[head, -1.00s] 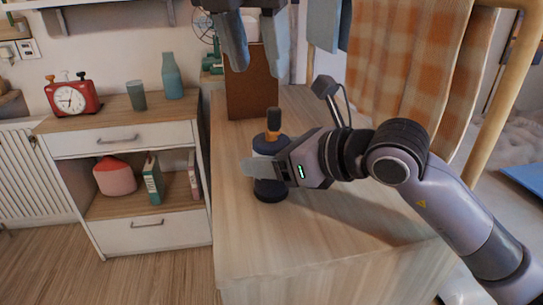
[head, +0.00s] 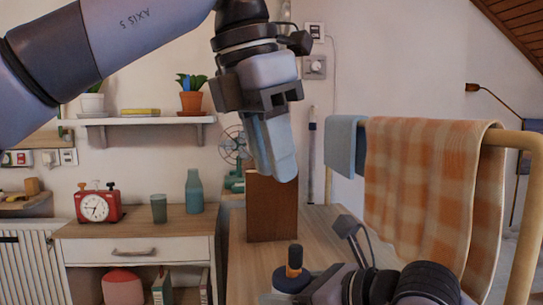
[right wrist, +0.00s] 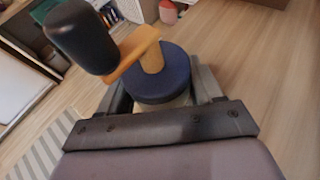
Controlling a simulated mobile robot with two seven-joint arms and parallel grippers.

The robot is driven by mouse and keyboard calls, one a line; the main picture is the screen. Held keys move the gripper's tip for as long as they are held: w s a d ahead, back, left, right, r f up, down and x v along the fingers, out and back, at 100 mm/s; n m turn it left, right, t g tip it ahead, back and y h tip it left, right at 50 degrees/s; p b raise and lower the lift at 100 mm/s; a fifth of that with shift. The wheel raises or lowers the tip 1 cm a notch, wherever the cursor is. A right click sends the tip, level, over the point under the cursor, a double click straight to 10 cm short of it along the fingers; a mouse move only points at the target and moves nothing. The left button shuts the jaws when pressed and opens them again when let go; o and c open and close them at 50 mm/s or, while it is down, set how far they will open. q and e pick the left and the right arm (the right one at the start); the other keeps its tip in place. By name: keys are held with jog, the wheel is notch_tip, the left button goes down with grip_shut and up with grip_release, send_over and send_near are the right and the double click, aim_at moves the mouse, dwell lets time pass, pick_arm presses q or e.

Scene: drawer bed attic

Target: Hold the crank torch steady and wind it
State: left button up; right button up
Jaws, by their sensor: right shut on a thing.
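My right gripper (right wrist: 162,90) is shut around the torch body, below the blue head. The torch's lower part is hidden in the head view. My left gripper (head: 272,172) hangs above and behind the torch, pointing down, apart from it. Its pale fingers overlap from this side, so I cannot tell their opening.
A brown upright board (head: 271,207) stands behind the torch. An orange checked cloth (head: 425,190) hangs on a rail at right. A low cabinet (head: 135,229) at left carries a red clock (head: 97,206), a cup (head: 159,208) and a bottle (head: 194,191).

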aim_at(295, 247)
pick_arm(q)
jog(key=x, duration=1.1)
jog(key=shift+f, duration=0.35)
grip_shut()
